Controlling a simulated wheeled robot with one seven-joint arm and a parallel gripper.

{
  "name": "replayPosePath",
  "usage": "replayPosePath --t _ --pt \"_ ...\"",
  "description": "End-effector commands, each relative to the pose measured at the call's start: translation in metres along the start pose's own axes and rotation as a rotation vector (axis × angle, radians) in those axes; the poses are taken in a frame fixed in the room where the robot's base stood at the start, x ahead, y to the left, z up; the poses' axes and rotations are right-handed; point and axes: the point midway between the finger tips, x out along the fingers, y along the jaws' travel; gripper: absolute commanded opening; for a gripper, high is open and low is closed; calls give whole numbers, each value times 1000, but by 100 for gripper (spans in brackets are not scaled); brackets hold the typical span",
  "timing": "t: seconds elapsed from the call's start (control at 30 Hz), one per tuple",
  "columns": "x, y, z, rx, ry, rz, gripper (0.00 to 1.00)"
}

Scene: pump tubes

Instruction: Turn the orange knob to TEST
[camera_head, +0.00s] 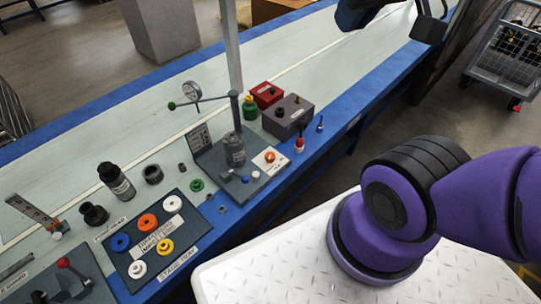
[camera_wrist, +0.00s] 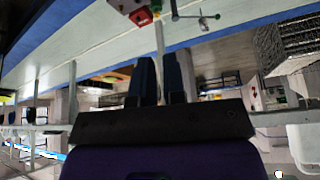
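The orange knob (camera_head: 270,157) sits on a white label plate on the grey pump station (camera_head: 250,182), at the middle of the bench in the head view. The lettering around it is too small to read. In the wrist view, my gripper (camera_wrist: 161,62) shows two dark blue fingers with a narrow gap between them. It is open and empty, with background visible through the gap. It is well apart from the knob. My purple arm is at the right of the head view.
A grey cylinder (camera_head: 235,150), pressure gauge (camera_head: 192,90), red box (camera_head: 266,94) and grey box (camera_head: 288,117) stand by the knob. A tray (camera_head: 125,258) of coloured rings is left. Small bottles and fittings lie between. The bench's far strip is clear.

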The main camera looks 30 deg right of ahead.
Motion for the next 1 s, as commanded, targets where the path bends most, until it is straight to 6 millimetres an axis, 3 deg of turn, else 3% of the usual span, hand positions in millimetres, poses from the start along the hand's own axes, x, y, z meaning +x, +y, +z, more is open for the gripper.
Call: replayPosePath --t 0.03,0.23,0.57,1.0 --pt "1 0 -1 3 -3 0 23" --pt "17 0 -23 62 -42 4 69" --pt "82 4 -83 253 -149 13 69" --pt "204 23 -133 532 -293 16 69"
